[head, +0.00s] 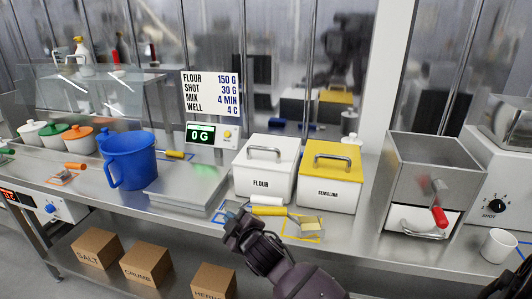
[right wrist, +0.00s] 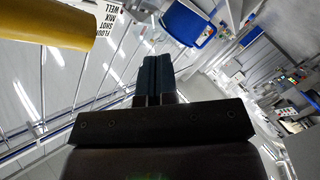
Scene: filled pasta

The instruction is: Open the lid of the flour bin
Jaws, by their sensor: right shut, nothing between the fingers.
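The flour bin (head: 262,182) is a white box labelled FLOUR on the counter, left of the semolina bin. Its white lid (head: 270,147), with a metal bar handle (head: 263,150), is closed. My right gripper (head: 233,213) is in front of the bin's lower left, below the lid and apart from the handle. Its fingers, also in the right wrist view (right wrist: 155,75), are shut together and empty. My left gripper is not in view.
The semolina bin (head: 331,185) with a yellow lid stands right of the flour bin. A yellow-handled scoop (head: 270,211) lies in front, close to my right gripper. The blue jug (head: 130,160) and scale (head: 187,188) are left. A steel machine (head: 430,165) is right.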

